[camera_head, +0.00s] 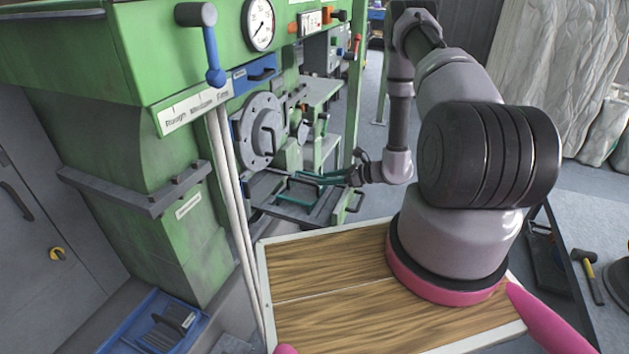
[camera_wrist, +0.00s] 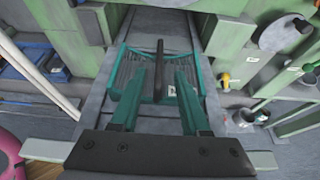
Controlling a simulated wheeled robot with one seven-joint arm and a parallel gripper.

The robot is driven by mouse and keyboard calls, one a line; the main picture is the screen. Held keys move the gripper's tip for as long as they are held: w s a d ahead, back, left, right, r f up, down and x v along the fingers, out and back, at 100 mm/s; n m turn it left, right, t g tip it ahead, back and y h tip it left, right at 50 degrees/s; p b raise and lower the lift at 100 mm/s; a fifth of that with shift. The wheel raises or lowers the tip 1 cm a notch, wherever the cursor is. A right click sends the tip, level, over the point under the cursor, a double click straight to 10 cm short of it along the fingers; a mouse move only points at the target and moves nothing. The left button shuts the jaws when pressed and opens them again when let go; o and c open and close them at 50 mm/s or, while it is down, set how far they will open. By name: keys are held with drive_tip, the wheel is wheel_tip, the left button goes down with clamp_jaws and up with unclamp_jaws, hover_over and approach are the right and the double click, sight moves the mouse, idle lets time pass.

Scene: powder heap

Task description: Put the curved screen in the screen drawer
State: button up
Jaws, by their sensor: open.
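The curved screen, a teal-framed piece with a fine mesh and a dark upright handle bar, lies on a grey tray of the green machine. Its mesh shows in the wrist view (camera_wrist: 128,68), and its teal frame shows small in the head view (camera_head: 297,193). My gripper (camera_wrist: 158,72) is open, with one teal finger on each side of the dark handle. I cannot tell whether the fingers touch it. My gripper also shows in the head view (camera_head: 325,178), low over the tray. A blue drawer (camera_head: 118,335) with dark slatted contents sits at lower left; no label on it is readable.
The green machine (camera_head: 165,140) with a gauge (camera_head: 259,24) and levers rises at left. White pipes (camera_head: 235,215) run down its front. A wooden-topped board (camera_head: 330,262) lies below my arm. A hammer (camera_head: 588,277) is at right. Open floor shows behind my arm.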

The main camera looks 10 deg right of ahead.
drive_tip(key=v, duration=0.4)
drive_tip(key=s+a+r+n+g, duration=0.15)
drive_tip(key=r+n, duration=0.25)
drive_tip(key=r, duration=0.5)
drive_tip(key=s+a+r+n+g, duration=0.1)
drive_tip(key=a+r+n+g, duration=0.15)
drive_tip(key=r, duration=0.75)
drive_tip(key=s+a+r+n+g, duration=0.1)
drive_tip(key=a+r+n+g, duration=0.2)
drive_tip(key=r, duration=0.6)
drive_tip(key=s+d+r+n+t+h, duration=0.2)
drive_tip(key=s+r+n+t+h, duration=0.1)
drive_tip(key=s+r, duration=0.7)
drive_tip(key=s+d+r+n+t+h, duration=0.2)
drive_tip(key=s+r+n+h, duration=0.3)
drive_tip(key=s+r+n, duration=0.3)
wheel_tip(320, 180, up, 4)
drive_tip(key=shift+s+r+t+h, duration=0.2)
drive_tip(key=shift+s+t+h, duration=0.2)
drive_tip(key=shift+s+t, duration=0.55)
drive_tip(key=shift+s+n+g, duration=0.2)
drive_tip(key=shift+n+g, duration=0.05)
drive_tip(key=shift+c, duration=0.3)
